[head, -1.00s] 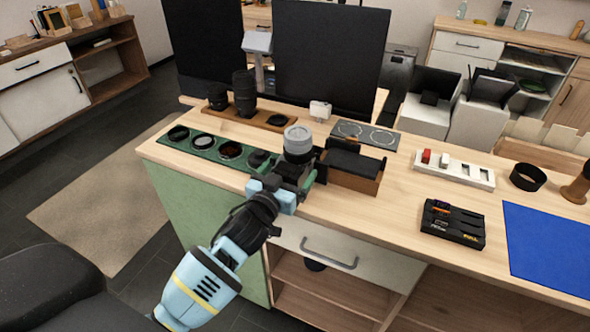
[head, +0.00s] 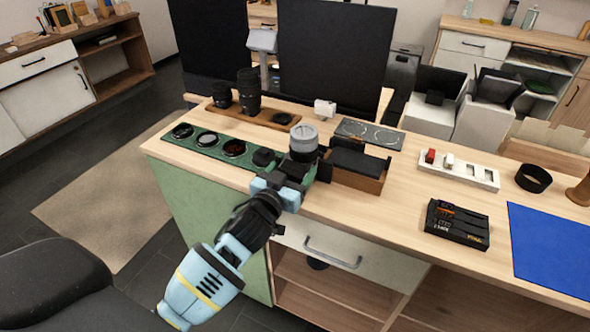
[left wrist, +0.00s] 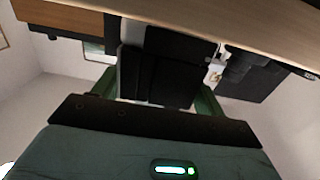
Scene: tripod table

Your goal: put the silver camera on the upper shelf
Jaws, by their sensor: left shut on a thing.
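The silver camera shows in the head view as an upright silver-grey lens barrel (head: 303,139) above a dark body. It is over the table's front edge, between the green lens tray and a brown box. My left gripper (head: 292,178) comes from the front and is shut on it; its fingers hide part of the body. In the left wrist view a dark block (left wrist: 160,75) sits between the green fingers. Whether the camera touches the table, I cannot tell. Open shelves show under the drawer, the upper shelf (head: 345,284) holding a round dark thing. My right gripper is not in view.
The green tray (head: 170,148) with lenses is left of the camera, the brown box (head: 352,180) right. A black battery case (head: 457,224), a white holder (head: 482,178) and a blue mat (head: 550,245) lie further right. A drawer handle (head: 332,254) juts out below my gripper.

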